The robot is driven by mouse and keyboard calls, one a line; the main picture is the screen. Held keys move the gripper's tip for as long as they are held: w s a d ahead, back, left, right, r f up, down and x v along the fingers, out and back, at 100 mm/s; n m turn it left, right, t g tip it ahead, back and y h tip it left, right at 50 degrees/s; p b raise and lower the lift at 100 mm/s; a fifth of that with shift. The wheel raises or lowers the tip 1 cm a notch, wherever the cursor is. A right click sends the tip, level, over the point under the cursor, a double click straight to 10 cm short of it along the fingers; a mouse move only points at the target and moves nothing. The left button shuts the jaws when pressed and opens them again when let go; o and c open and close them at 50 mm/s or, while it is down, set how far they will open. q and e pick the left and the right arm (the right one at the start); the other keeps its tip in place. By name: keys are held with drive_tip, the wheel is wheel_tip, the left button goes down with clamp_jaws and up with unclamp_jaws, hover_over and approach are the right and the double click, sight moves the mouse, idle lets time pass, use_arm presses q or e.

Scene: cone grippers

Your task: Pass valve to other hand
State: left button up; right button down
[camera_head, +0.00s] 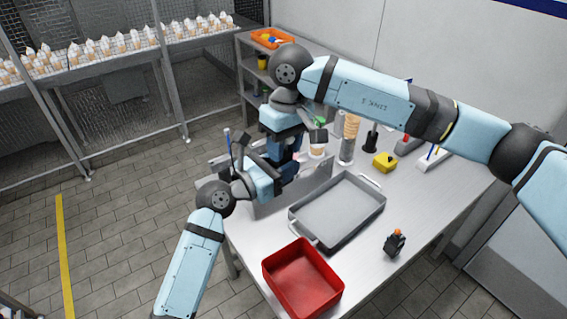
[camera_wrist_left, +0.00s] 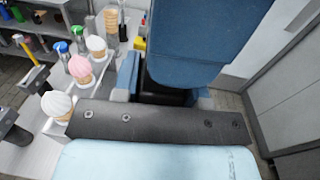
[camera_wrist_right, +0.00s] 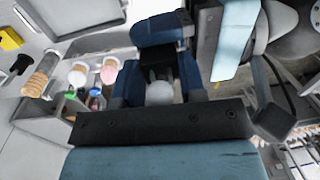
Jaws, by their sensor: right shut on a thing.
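My right gripper (camera_head: 288,150) comes down from above at the table's far left end. In the right wrist view its blue fingers (camera_wrist_right: 160,92) stand either side of a pale rounded thing (camera_wrist_right: 159,91), seemingly the valve, which is mostly hidden. My left gripper (camera_head: 275,172) comes in from the left, close to the right one. In the left wrist view its blue fingers (camera_wrist_left: 166,88) stand apart with a dark gap between them, and the blue body of my right gripper (camera_wrist_left: 200,40) fills the space ahead. The head view hides the valve behind both grippers.
A grey tray (camera_head: 338,240) and a red bin (camera_head: 268,275) lie on the table near the grippers. A stack of cones (camera_head: 350,128), a yellow block (camera_head: 385,162) and a small black thing with an orange top (camera_head: 394,244) stand to the right. Ice cream cones (camera_wrist_left: 80,68) stand close by.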

drive_tip(key=c, duration=0.6)
unclamp_jaws()
drive_tip(key=shift+w, duration=0.1)
drive_tip(key=shift+r, duration=0.15)
